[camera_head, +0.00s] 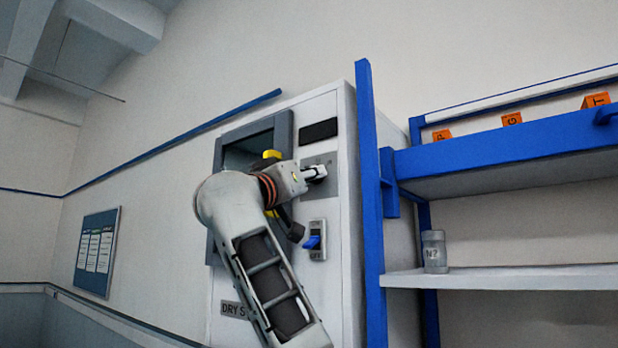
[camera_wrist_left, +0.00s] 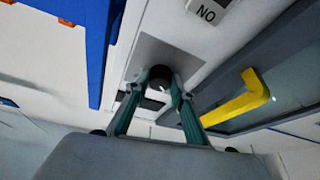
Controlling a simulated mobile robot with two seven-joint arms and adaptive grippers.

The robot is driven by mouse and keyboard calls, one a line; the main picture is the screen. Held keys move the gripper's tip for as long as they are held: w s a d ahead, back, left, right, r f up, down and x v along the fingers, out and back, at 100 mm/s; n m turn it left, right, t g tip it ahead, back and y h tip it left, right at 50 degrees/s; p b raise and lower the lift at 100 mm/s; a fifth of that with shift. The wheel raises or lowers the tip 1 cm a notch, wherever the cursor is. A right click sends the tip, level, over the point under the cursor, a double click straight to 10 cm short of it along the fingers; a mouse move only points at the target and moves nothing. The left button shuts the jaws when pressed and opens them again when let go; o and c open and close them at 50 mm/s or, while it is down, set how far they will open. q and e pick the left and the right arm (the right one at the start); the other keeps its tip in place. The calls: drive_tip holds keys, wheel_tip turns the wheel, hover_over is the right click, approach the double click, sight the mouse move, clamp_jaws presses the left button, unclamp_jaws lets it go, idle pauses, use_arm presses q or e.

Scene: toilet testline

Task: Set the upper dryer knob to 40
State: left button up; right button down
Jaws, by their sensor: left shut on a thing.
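The upper dryer knob (camera_wrist_left: 158,84) is a dark round knob on a grey plate of the dryer front. In the wrist view it sits between the fingertips of my left gripper (camera_wrist_left: 160,88), which is shut on it. In the head view my left gripper (camera_head: 314,173) reaches the grey plate (camera_head: 329,160) on the white dryer (camera_head: 343,235) and hides the knob. The knob's pointer and scale marks are too small or hidden, so its setting cannot be read. My right gripper is not in view.
A blue ON/OFF switch (camera_head: 313,242) is below the knob. A yellow handle (camera_wrist_left: 238,98) is on the dark-framed door at the left. A dark display (camera_head: 319,132) is above the knob. A blue rack post (camera_head: 370,200) stands close on the right, with a jar (camera_head: 434,251) on its shelf.

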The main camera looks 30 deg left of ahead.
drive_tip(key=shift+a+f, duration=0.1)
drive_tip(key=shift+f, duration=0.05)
use_arm(q)
drive_tip(key=m+h+b, duration=0.1)
drive_tip(key=m+h, duration=0.1)
drive_tip(key=m, duration=0.2)
drive_tip(key=m+h+b, duration=0.2)
drive_tip(key=m+h, duration=0.1)
drive_tip(key=m, duration=0.2)
drive_tip(key=a+m+g+h+b, duration=0.1)
drive_tip(key=m+h, duration=0.1)
drive_tip(key=m, duration=0.3)
drive_tip(key=shift+h+b, duration=0.3)
drive_tip(key=shift+b, duration=0.05)
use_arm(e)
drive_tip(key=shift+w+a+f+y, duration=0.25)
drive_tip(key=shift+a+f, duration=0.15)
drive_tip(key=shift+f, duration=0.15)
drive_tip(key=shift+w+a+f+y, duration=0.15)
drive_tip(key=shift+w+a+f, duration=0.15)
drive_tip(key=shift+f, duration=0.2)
use_arm(q)
drive_tip(key=shift+d+m, duration=0.1)
drive_tip(key=shift+m, duration=0.2)
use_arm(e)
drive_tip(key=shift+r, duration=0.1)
